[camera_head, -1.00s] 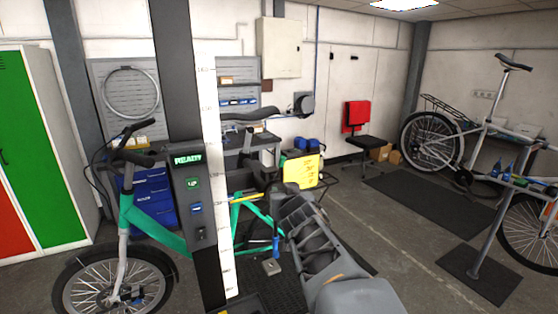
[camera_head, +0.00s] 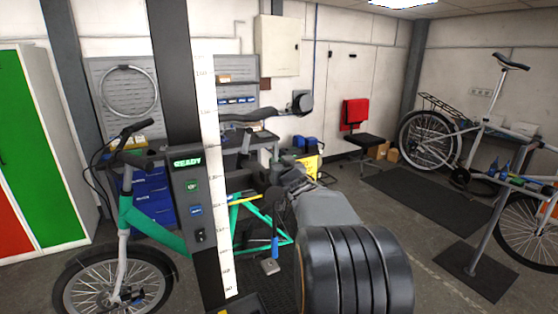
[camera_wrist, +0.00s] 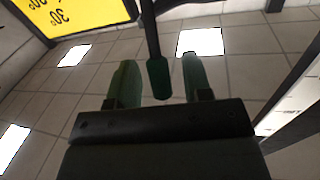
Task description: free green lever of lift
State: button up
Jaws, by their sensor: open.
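The lift column (camera_head: 176,70) stands left of centre in the head view, with a lit green READY display (camera_head: 187,162) and buttons below it. A dark lever with a green grip (camera_wrist: 158,80) hangs into the wrist view from the top. My gripper (camera_wrist: 157,66) is open, with one finger on each side of the grip. I cannot tell whether either finger touches it. In the head view my gripper (camera_head: 283,162) is small and partly hidden behind my arm, right of the column. The green lever cannot be made out there.
A yellow panel (camera_head: 308,169) is close behind my gripper; it also shows in the wrist view (camera_wrist: 78,18). A green-framed bike (camera_head: 150,222) stands at the column. A blue-handled lever (camera_head: 275,246) is low beside it. Dark mats (camera_head: 425,205) lie on open floor to the right.

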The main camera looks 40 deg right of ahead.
jog(key=shift+x, duration=1)
grip_shut()
